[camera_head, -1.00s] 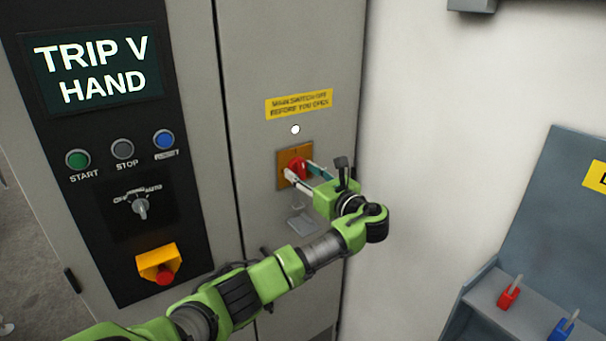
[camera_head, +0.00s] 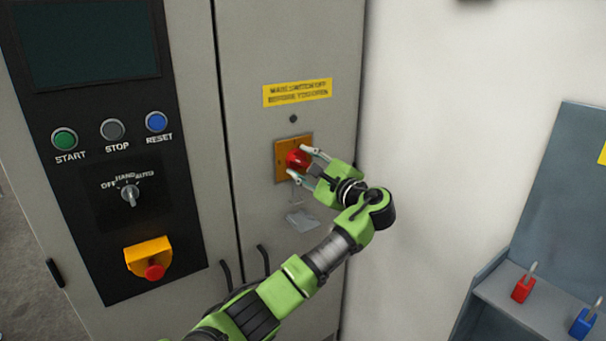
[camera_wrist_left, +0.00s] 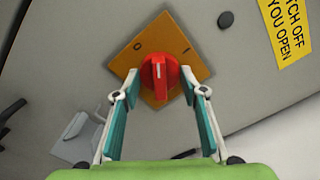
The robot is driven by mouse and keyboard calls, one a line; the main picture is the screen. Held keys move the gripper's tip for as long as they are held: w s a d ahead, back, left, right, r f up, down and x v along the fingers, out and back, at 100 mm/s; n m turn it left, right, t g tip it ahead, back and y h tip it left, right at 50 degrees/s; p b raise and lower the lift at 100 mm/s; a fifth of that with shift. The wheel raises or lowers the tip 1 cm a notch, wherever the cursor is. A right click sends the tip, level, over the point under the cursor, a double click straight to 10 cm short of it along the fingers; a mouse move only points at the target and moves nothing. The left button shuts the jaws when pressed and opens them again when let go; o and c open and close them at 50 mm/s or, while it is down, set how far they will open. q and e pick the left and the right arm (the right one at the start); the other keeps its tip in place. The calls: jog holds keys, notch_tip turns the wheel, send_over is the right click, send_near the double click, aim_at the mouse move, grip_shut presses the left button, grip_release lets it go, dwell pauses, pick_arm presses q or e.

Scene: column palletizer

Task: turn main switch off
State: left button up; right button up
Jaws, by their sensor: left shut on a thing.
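The main switch is a red rotary knob (camera_head: 296,159) on an orange plate (camera_head: 281,174) on the grey cabinet door. In the left wrist view the red knob (camera_wrist_left: 158,72) has a white line pointing up the picture, between the plate's O and I marks. My left gripper (camera_head: 303,165) reaches in from the right of the knob and is shut on it, one finger on each side. In the wrist view its fingers (camera_wrist_left: 161,93) flank the knob, which partly covers the plate (camera_wrist_left: 128,62). My right gripper is not in view.
A yellow label (camera_head: 297,92) and a small dark round lamp (camera_head: 293,119) are above the switch. A grey hasp-like part (camera_head: 302,219) is below it. A control panel with a dark screen (camera_head: 88,45) is left. A grey bin (camera_head: 500,290) with red and blue padlocks stands right.

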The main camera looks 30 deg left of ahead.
pick_arm(q)
jog(key=n+b, duration=0.3)
jog(key=shift+f+n+b, duration=0.15)
jog(key=shift+n+b, duration=0.15)
jog(key=shift+r+n+b, duration=0.2)
jog(key=shift+n+b, duration=1.3)
jog(key=shift+n, duration=0.2)
jog(key=o, duration=1.1)
jog(key=v, duration=1.2)
